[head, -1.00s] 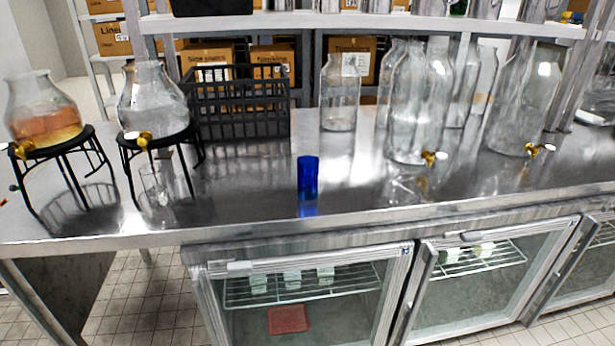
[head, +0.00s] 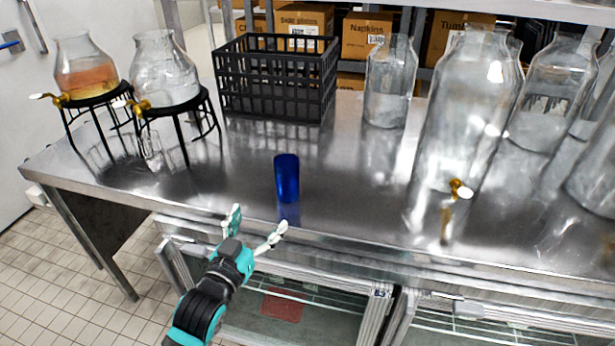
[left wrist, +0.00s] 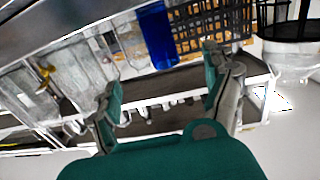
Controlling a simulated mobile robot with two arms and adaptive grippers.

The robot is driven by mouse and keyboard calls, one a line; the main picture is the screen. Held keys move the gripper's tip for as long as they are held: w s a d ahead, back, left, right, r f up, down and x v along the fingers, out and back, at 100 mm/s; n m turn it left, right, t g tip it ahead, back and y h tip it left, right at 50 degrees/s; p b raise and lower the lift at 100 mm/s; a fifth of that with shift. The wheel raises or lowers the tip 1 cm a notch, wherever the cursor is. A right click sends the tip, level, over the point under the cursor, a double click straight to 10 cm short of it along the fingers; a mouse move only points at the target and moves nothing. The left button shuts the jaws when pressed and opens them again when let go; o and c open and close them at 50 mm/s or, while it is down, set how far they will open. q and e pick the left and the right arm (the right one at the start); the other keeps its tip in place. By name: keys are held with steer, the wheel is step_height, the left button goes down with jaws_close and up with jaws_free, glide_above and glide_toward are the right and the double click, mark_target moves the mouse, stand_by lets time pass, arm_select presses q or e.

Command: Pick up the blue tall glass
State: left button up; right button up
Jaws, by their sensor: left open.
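The blue tall glass (head: 287,178) stands upright near the front edge of the steel counter (head: 345,215) in the head view. My left gripper (head: 256,222) is open and empty in front of the counter edge, below and a little left of the glass, apart from it. The left wrist view shows the blue glass (left wrist: 157,35) beyond and between the open fingers of the left gripper (left wrist: 160,88). My right gripper is not in view.
A black crate (head: 275,98) stands behind the glass. Two dispensers on black stands, one with orange liquid (head: 84,80), are at the left. A large glass jar with a tap (head: 462,125) stands at the right. The counter around the blue glass is clear.

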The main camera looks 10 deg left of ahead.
arm_select(q)
steer(key=p, duration=0.1)
glide_toward(282, 177)
steer(key=w, duration=0.7)
steer(key=shift+d+f+p, duration=0.25)
steer(key=shift+f+p, duration=0.05)
steer(key=shift+p, duration=0.1)
steer(key=shift+w, duration=0.5)
steer(key=shift+w+r, duration=0.1)
steer(key=shift+w, duration=0.25)
steer(key=w, duration=0.1)
steer(key=w+p, duration=0.1)
steer(key=w, duration=0.1)
steer(key=shift+w+d, duration=0.3)
steer(key=shift+d, duration=0.05)
steer(key=shift+w, duration=0.45)
steer(key=shift+s, duration=0.1)
steer(key=c, duration=1.4)
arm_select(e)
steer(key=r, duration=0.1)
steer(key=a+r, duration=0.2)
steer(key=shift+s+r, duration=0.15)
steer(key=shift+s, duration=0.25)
